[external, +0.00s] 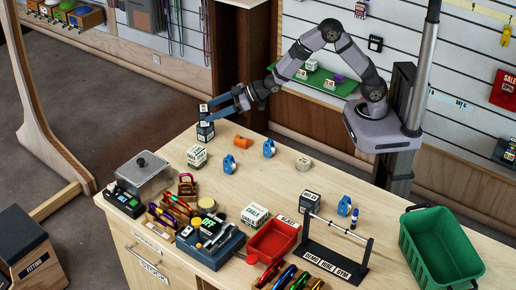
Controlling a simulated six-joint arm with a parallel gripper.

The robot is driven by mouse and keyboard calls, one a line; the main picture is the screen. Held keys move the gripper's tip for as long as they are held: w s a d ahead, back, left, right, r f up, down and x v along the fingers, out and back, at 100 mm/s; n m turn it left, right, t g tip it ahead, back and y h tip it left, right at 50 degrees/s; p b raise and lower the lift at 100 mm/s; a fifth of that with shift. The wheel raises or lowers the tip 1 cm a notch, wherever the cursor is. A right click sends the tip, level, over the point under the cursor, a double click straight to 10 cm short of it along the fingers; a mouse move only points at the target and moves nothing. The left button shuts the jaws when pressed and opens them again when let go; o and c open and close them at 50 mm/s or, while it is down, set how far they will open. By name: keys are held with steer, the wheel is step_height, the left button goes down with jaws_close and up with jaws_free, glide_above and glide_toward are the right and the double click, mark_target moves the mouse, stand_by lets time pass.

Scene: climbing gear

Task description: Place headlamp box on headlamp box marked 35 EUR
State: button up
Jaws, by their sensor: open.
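A dark headlamp box with a white label (205,131) stands near the back left corner of the counter. A smaller-looking dark and white piece (204,111) shows directly above it, apparently a second box on top; the two are hard to separate at this size. My gripper (212,107) reaches in from the right at the height of the upper piece, its blue fingers open around or beside it; I cannot tell whether they touch it. Another dark box with a white label (310,202) stands at the middle right of the counter. The price markings are too small to read.
White boxes (196,157), an orange piece (243,142) and blue items (269,148) stand on the wooden counter. A red tray (271,242), a bar stand (335,258) and a green basket (404,242) are at the front right.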

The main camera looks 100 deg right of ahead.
steer(key=b+v, duration=0.1)
steer(key=v, duration=0.7)
steer(key=shift+s+b, duration=0.3)
steer(key=s+f+g, duration=0.2)
steer(key=s, duration=0.1)
steer(key=s+a+f+g, duration=0.1)
steer(key=s+f+g, duration=0.1)
steer(key=s+f, duration=0.1)
steer(key=s+f+g+h, duration=0.1)
steer(key=s+f+g, duration=0.1)
steer(key=s, duration=0.3)
steer(key=shift+s+a+f, duration=0.25)
steer(key=shift+a+f, duration=0.15)
steer(key=shift+f, duration=0.1)
steer(key=s+a+f+g, duration=0.1)
steer(key=s+g, duration=0.1)
steer(key=s, duration=0.4)
steer(key=s+a+f+g, duration=0.1)
steer(key=s+a+g, duration=0.1)
steer(key=s, duration=0.5)
steer(key=s+a+f+g+y, duration=0.1)
steer(key=s+a+f+g, duration=0.1)
steer(key=s, duration=0.4)
steer(key=shift+s+g, duration=0.4)
steer(key=shift+g, duration=0.3)
step_height(320, 180, down, 63)
steer(key=b, duration=6.3)
